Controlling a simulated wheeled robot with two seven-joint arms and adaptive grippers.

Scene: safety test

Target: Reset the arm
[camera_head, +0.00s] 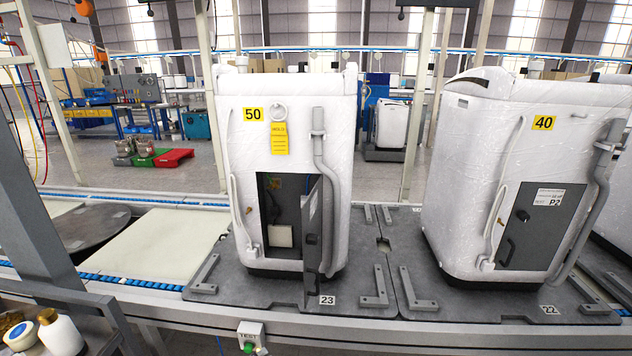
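Neither of my grippers nor my arms shows in the head view. A white wrapped unit (232,150) marked 50 stands upright on a dark pallet plate (345,293) marked 23. Its small grey door (312,235) stands open and shows a dark recess with a pale box (283,236) inside. A yellow tag (280,138) hangs on its front below a round dial. A second white unit (480,150) marked 40 stands at the right, and its grey door (528,228) is shut.
A conveyor line with a grey front rail (180,308) crosses the view. A pale conveyor section (165,243) left of the unit is clear.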

